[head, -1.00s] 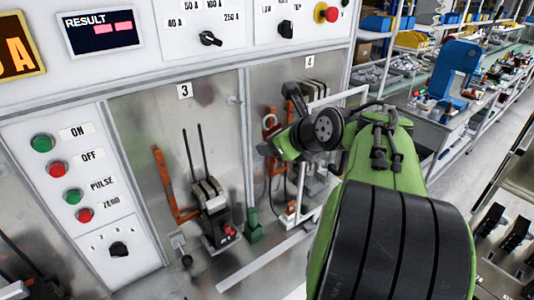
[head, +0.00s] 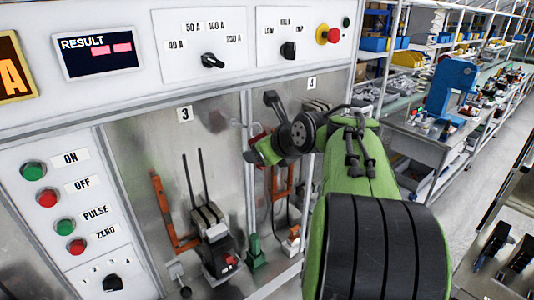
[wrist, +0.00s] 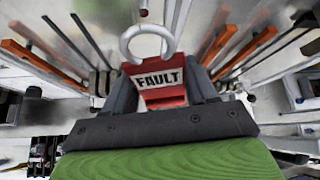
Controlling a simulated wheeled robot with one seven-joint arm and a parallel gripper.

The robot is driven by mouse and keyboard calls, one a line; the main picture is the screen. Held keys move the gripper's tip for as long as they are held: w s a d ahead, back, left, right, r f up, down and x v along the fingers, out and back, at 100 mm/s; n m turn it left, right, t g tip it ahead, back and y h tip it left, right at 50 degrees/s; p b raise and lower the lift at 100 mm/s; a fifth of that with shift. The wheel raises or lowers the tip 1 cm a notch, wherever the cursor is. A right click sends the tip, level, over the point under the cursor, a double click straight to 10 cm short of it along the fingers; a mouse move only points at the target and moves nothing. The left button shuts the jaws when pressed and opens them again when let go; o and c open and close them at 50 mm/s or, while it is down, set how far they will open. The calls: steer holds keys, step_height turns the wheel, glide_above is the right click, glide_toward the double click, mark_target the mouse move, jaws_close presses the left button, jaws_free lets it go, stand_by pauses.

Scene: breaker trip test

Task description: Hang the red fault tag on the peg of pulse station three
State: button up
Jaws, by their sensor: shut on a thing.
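The red fault tag (wrist: 162,88) is held between the two fingers of my gripper (wrist: 162,92) in the wrist view. Its word FAULT faces the camera, and its pale open-looking ring (wrist: 147,42) stands up beyond the fingers. In the head view my gripper (head: 258,146) is at the right edge of station three, by the post between bays 3 and 4. Only a bit of red shows there. The station three panel (head: 140,135) carries a 3 label (head: 184,114). A small pale peg (head: 234,123) seems to stick out at its upper right, just left of my gripper; ring and peg appear apart.
A breaker (head: 218,250) with two upright black rods and an orange bar (head: 165,210) stand in bay 3. A green piece (head: 255,252) stands at the post's foot. A button panel (head: 72,205) is at the left. Bay 4 lies behind my arm.

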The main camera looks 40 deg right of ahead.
steer(key=shift+w+d+f, duration=0.1)
steer(key=shift+w+f, duration=0.1)
steer(key=shift+w, duration=0.95)
steer(key=shift+w+d+f, duration=0.1)
steer(key=shift+w+f, duration=0.1)
steer(key=shift+w, duration=0.9)
steer(key=shift+w+f, duration=0.2)
steer(key=shift+w, duration=0.95)
steer(key=o, duration=1.2)
steer(key=shift+s, duration=0.1)
steer(key=p+v, duration=0.2)
steer(key=v, duration=1.3)
steer(key=shift+s, duration=0.35)
steer(key=shift+r, duration=0.15)
